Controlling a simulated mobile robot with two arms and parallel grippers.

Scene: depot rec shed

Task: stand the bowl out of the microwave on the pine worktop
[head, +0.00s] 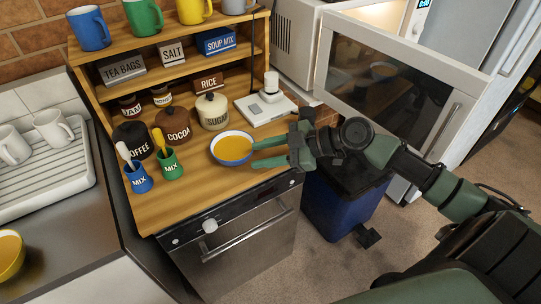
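The blue bowl (232,160), filled with orange soup, stands upright on the pine worktop (190,205) near its right front part. My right gripper (254,154) reaches in from the right at the bowl's right side. Its two green fingers are apart, with the tips close to the bowl's rim; I cannot tell whether they touch it. The white microwave (296,42) is at the top, with its dark-windowed door (385,95) swung open and a lit interior partly cut off by the frame. My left gripper is not in view.
Two mix mugs (139,181), lidded jars (211,115) and a white scale (266,109) stand around the bowl. A shelf of mugs (160,70) rises behind. A blue bin (340,212) is below my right arm. The worktop's front left is clear.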

